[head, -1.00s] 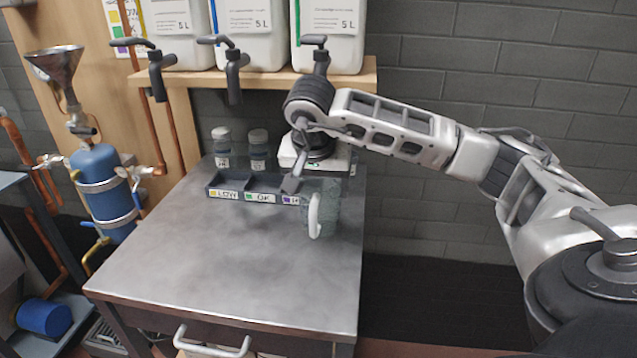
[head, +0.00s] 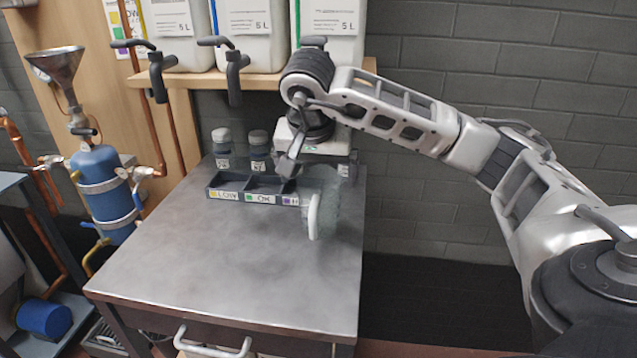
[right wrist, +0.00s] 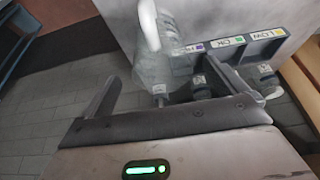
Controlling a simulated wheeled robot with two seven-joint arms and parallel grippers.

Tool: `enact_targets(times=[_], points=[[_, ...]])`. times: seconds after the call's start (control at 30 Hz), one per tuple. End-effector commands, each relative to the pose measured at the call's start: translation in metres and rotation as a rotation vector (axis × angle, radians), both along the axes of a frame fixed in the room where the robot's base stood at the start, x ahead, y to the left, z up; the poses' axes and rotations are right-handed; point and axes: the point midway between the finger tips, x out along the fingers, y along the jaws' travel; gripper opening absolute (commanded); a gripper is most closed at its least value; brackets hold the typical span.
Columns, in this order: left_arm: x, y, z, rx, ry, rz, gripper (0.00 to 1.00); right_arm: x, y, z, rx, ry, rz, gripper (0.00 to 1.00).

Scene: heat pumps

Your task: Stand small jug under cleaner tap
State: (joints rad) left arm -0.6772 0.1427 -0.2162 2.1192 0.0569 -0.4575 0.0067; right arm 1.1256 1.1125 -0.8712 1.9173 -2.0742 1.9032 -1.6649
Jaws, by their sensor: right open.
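A clear jug (head: 330,195) with a white handle (head: 314,217) stands on the grey bench near its right edge. It also shows in the right wrist view (right wrist: 153,70), with its handle at the top, just beyond my fingers. My right gripper (head: 311,170) is open just behind the jug; in the right wrist view its two fingers (right wrist: 160,88) are spread. I cannot tell whether they touch the jug. Dark taps hang at the shelf: a left tap (head: 158,78), a middle tap (head: 235,72) and a right one (head: 314,45), partly hidden by my arm. Which serves cleaner is unreadable. My left gripper is not in view.
A dark tray (head: 245,190) labelled LOW and OK lies behind-left of the jug. Two lidded jars (head: 221,150) stand behind it. White 5 L canisters (head: 250,30) sit on the wooden shelf (head: 268,83). The bench's front and left (head: 220,260) are clear.

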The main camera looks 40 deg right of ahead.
Motion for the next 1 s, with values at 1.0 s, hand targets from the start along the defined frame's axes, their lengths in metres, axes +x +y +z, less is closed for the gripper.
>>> enact_targets(times=[1.0], points=[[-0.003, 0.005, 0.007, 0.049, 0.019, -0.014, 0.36, -0.019, 0.024, 0.074, 0.0, 0.0, 0.0, 0.97]])
